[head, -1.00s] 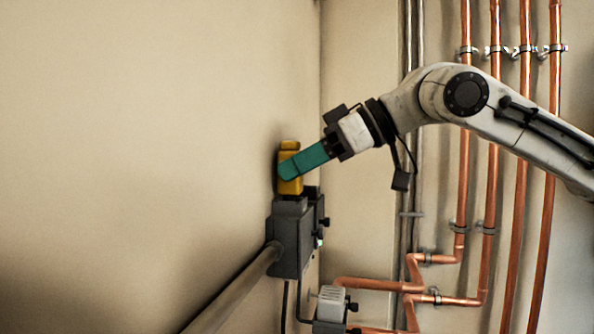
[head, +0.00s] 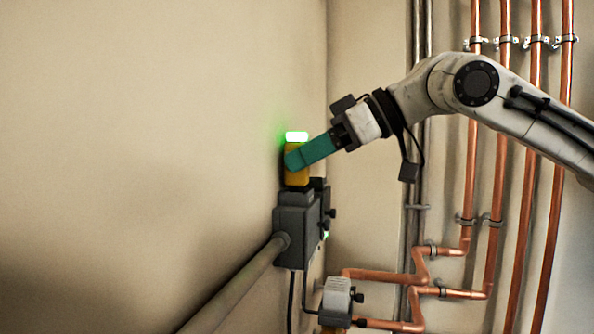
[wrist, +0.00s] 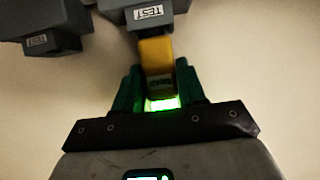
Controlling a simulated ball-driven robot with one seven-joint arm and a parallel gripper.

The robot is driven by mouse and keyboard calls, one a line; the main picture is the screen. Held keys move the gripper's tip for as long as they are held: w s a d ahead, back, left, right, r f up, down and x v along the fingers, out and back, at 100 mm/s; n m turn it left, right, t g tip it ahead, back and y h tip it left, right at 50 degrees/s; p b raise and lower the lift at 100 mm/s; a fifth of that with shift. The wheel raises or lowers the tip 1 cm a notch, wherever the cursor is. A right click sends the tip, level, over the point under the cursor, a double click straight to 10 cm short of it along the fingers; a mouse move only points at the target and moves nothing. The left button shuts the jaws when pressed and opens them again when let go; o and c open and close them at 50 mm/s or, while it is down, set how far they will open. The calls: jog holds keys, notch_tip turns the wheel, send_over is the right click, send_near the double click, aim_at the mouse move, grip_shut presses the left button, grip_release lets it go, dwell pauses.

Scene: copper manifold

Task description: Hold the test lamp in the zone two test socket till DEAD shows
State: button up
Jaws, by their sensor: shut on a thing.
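The test lamp (head: 296,178) is a yellow block standing upright on top of a dark grey box (head: 291,222) on the wall, its lower end at the box's top socket. Its top glows bright green. My gripper (head: 293,160) is shut on the lamp from the right with teal fingers. In the wrist view the lamp (wrist: 156,54) sits between both fingers (wrist: 157,82), its far end against a grey socket labelled TEST (wrist: 145,12). A green lit window shows at its near end. Small lettering on the lamp is too blurred to read surely. How deep the lamp sits is hidden.
A second grey socket labelled TEST (wrist: 37,41) is beside the first. A grey conduit (head: 232,284) runs to the box. A lighter grey unit (head: 336,292) sits lower on copper pipes (head: 385,276). Vertical copper pipes (head: 532,140) stand behind my arm. The left wall is bare.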

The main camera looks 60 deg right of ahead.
jog(key=shift+r, duration=0.1)
dwell(0.3)
jog(key=shift+r+p, duration=1.95)
jog(key=shift+r, duration=0.25)
